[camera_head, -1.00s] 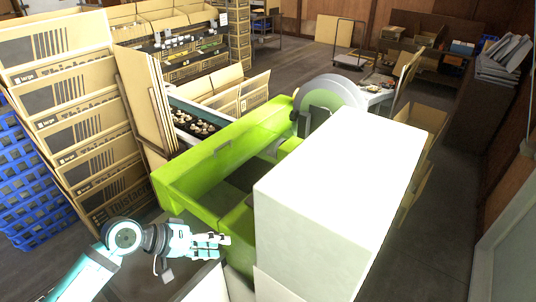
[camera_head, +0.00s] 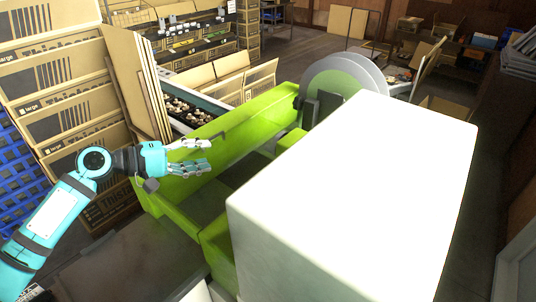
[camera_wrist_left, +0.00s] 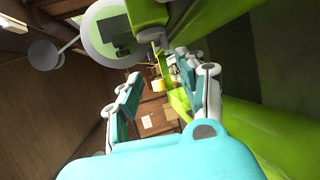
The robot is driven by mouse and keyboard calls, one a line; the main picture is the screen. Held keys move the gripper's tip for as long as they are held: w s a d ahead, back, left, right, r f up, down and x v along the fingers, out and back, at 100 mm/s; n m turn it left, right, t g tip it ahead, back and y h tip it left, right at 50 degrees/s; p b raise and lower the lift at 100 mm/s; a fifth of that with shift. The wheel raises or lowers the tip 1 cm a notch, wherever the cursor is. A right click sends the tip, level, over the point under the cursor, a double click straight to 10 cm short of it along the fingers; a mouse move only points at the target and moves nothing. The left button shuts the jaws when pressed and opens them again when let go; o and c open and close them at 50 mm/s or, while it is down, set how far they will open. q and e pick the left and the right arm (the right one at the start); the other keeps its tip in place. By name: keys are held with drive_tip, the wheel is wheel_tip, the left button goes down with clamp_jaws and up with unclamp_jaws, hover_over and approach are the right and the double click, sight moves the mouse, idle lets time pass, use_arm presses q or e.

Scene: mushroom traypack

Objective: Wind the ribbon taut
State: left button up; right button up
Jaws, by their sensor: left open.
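The ribbon reel looks like the large pale disc pair (camera_head: 340,82) at the far end of the green machine (camera_head: 205,192). It also shows at the top of the left wrist view (camera_wrist_left: 108,32), with a green face and a dark hub block. I cannot make out the ribbon strand itself. My left gripper (camera_head: 205,157) is open and empty over the near left part of the green machine, well short of the reel. Its two fingers also show spread apart in the left wrist view (camera_wrist_left: 165,95). My right gripper is not in view.
A big white box-shaped housing (camera_head: 350,190) stands right of the green machine and hides part of it. Stacked cardboard trays (camera_head: 60,95) rise at the left. A conveyor with mushroom trays (camera_head: 190,110) runs behind. Dark floor is open at the right.

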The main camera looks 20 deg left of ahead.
sight(268, 150)
use_arm(q)
drive_tip(key=shift+w+d+f, duration=0.2)
drive_tip(key=shift+w+f, duration=0.4)
drive_tip(key=shift+w, duration=0.15)
drive_tip(key=p+x, duration=0.5)
drive_tip(key=x, duration=1)
drive_tip(key=shift+w+d+p, duration=0.2)
drive_tip(key=shift+p, duration=0.1)
drive_tip(key=shift+w+d+f, duration=0.35)
drive_tip(key=shift+w+d, duration=0.05)
drive_tip(key=shift+w, duration=0.05)
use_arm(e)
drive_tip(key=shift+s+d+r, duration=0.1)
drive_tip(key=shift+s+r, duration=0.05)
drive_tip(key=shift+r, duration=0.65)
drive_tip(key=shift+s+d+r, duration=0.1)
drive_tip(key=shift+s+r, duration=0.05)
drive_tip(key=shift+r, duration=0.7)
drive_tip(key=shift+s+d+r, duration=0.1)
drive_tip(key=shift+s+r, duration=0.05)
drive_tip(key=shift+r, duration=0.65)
use_arm(q)
clamp_jaws()
